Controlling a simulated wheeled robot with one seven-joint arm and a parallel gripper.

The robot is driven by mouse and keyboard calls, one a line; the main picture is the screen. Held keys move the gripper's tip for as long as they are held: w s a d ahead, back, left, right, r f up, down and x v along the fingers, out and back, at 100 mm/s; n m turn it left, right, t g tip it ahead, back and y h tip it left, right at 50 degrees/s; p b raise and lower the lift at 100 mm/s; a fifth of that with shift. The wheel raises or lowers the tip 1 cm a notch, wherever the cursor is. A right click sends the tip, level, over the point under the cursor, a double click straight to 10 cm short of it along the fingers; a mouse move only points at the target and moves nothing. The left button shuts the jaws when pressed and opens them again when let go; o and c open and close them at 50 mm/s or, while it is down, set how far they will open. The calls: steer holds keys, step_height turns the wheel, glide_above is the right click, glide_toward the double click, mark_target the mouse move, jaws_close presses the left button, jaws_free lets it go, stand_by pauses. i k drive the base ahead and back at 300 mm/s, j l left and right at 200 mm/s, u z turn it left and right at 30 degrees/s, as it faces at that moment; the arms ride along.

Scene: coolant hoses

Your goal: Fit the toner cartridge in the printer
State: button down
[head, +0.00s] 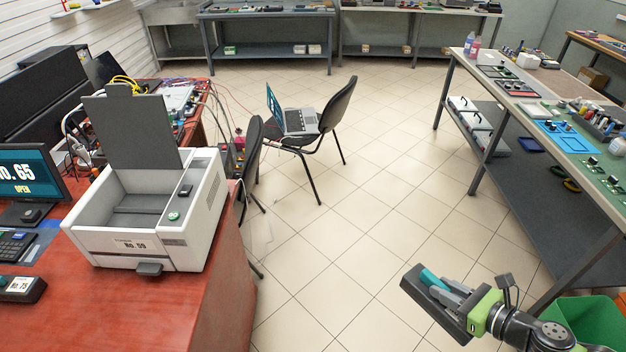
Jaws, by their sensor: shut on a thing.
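The printer (145,215) is a white box with a raised dark grey lid, on the red desk at the left. Its top bay is open, and its front label reads "No. 59". My gripper (447,296) is at the lower right, over the tiled floor and well apart from the printer. It is shut on a dark toner cartridge (434,309), a long tilted block with a teal part (433,279). The fingers partly cover the cartridge.
Open floor lies between.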

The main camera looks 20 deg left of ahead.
mark_target(143, 223)
steer(key=i+u, duration=0.15)
steer(key=u, duration=0.25)
steer(key=i+u, duration=0.2)
steer(key=u, duration=0.2)
steer(key=i+u, duration=0.15)
steer(key=u, duration=0.25)
steer(key=i+l+u, duration=0.1)
steer(key=u, duration=0.3)
steer(key=i+l+u, duration=0.15)
steer(key=u, duration=0.3)
steer(key=i+l+u, duration=0.1)
steer(key=u, duration=0.4)
steer(key=i+l+u, duration=0.1)
steer(key=u, duration=0.4)
steer(key=l+u, duration=0.3)
steer(key=u, duration=0.2)
steer(key=l+u, duration=0.25)
steer(key=u, duration=0.25)
